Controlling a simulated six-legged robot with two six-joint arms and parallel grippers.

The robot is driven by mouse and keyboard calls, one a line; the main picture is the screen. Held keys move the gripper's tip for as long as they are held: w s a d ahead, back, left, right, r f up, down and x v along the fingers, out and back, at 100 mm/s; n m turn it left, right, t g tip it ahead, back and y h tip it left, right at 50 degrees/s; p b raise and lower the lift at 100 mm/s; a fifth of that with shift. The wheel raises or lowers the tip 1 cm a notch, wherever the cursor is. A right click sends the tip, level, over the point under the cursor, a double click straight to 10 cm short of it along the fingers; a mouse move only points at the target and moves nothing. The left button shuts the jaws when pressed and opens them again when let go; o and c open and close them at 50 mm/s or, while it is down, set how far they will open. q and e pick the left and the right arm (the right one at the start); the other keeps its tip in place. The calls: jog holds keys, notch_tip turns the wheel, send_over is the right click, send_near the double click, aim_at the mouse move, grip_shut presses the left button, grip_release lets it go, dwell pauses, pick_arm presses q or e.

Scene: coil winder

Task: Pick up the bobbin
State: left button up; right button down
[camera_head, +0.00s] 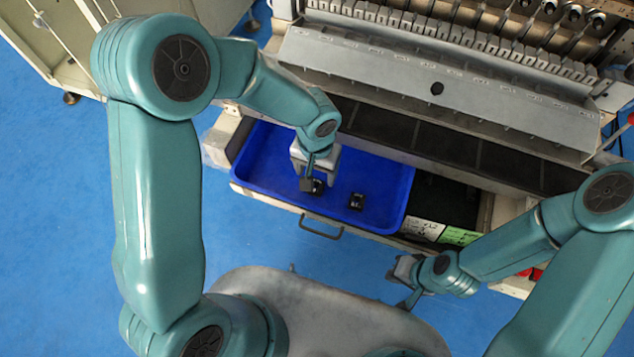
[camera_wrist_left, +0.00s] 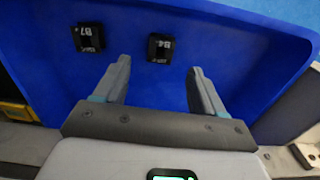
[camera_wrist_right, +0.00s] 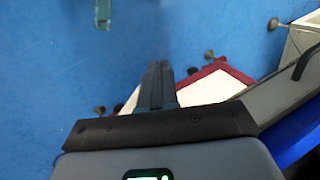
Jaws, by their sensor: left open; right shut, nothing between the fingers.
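Two small black bobbins lie apart in a blue tray (camera_head: 385,215). One bobbin (camera_head: 318,187) is beside my left gripper (camera_head: 311,183), partly hidden by it. The other bobbin (camera_head: 357,201) lies to its right. In the left wrist view, one bobbin (camera_wrist_left: 160,47) with a white mark like "B4" appears just beyond the gap between my open, empty fingers (camera_wrist_left: 160,64). The other bobbin (camera_wrist_left: 88,37), marked like "B7", is left of them. My right gripper (camera_head: 403,288) is shut and empty over the floor, outside the drawer; its closed fingers show in the right wrist view (camera_wrist_right: 160,68).
The tray sits in a pulled-out drawer with a handle (camera_head: 321,229) on its front. White and green labels (camera_head: 459,236) lie at the drawer's right. The coil winder (camera_head: 440,85) stands behind. Blue floor (camera_head: 250,235) is clear in front.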

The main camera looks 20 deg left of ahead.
aim_at(316, 185)
pick_arm(q)
jog(key=shift+f, duration=0.75)
jog(key=shift+s+a+f, duration=0.1)
jog(key=shift+s+f, duration=0.2)
jog(key=shift+f, duration=0.15)
jog(key=f+p, duration=0.1)
jog(key=f, duration=0.4)
jog(key=shift+w, duration=0.2)
jog(key=c, duration=1)
jog(key=shift+c, duration=0.5)
